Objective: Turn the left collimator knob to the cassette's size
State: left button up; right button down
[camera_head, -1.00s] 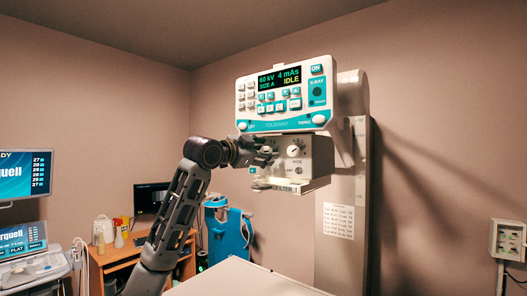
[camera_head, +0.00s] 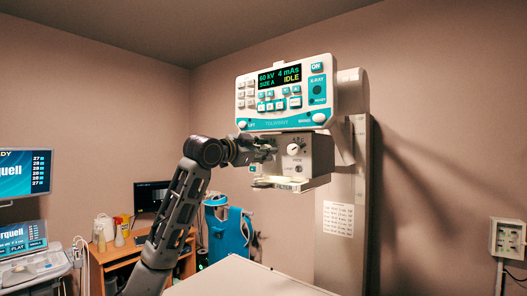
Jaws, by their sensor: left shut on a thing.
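The collimator box (camera_head: 318,152) hangs under the white and teal control panel (camera_head: 286,92). A white knob with a dial (camera_head: 293,148) shows on the right of its front face. My left gripper (camera_head: 268,151) is at the left of that face, shut on the left collimator knob, which its fingers hide. The left knob's pointer and scale cannot be read. The panel's screen (camera_head: 279,76) reads 60 kV, 4 mAs, SIZE A and IDLE. No cassette can be made out. My right gripper is not in view.
A pale table top (camera_head: 245,279) lies below the collimator. The stand's column (camera_head: 341,230) carries a paper chart (camera_head: 338,219). A wooden desk (camera_head: 128,257) with a dark monitor (camera_head: 151,197) and a blue apparatus (camera_head: 230,233) stand behind my left arm. Open air lies below the box.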

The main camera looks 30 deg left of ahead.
pick_arm(q)
jog(key=shift+n+t+y+p, duration=0.45)
jog(key=shift+n+p, duration=0.65)
jog(key=shift+n, duration=6.9)
jog(key=o, duration=1)
jog(key=shift+o, duration=0.2)
